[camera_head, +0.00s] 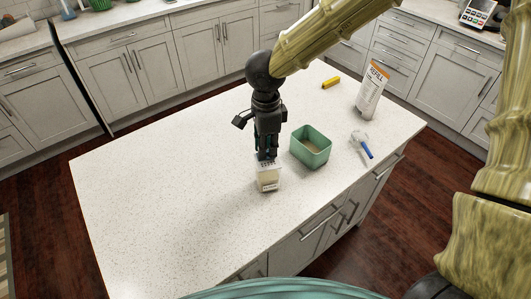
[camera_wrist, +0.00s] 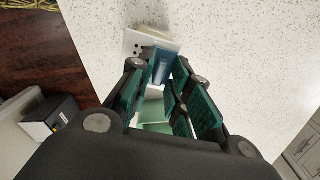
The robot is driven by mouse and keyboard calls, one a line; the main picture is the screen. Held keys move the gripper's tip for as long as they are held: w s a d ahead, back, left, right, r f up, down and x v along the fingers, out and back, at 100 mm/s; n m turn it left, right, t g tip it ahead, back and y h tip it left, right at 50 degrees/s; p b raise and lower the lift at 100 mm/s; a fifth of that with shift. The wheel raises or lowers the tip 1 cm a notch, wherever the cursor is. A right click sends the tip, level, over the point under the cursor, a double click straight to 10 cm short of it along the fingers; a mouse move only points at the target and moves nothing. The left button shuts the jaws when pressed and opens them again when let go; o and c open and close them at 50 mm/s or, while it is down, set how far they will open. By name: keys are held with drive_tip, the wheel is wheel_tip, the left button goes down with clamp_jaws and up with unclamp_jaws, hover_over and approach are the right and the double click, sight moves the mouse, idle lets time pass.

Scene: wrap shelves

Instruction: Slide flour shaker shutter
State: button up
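The flour shaker (camera_head: 268,181) stands upright on the white speckled counter, with a pale body and a light top. In the wrist view its white top plate (camera_wrist: 136,43) shows small dark holes at one end, and a blue part (camera_wrist: 161,67), possibly the shutter, lies beside the fingertips. My gripper (camera_head: 267,156) points down at the top of the shaker. In the wrist view my gripper (camera_wrist: 166,72) has its teal-padded fingers on either side of a narrow gap at the blue part. I cannot tell whether they grip it; the fingers hide part of the top.
A green open box (camera_head: 311,146) stands just right of the shaker. Further right are a blue-handled tool (camera_head: 363,147) and a white refill bag (camera_head: 371,90). A yellow block (camera_head: 331,82) lies at the back. The counter's left side is clear.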

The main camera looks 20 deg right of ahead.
sight(269, 165)
drive_tip(key=shift+f, duration=0.4)
drive_tip(key=shift+r+p, duration=0.3)
drive_tip(key=shift+p, duration=0.55)
idle(0.4)
drive_tip(key=c, duration=0.3)
drive_tip(key=shift+s+p, duration=0.7)
drive_tip(key=shift+s, duration=0.95)
idle(0.5)
drive_tip(key=o, duration=0.4)
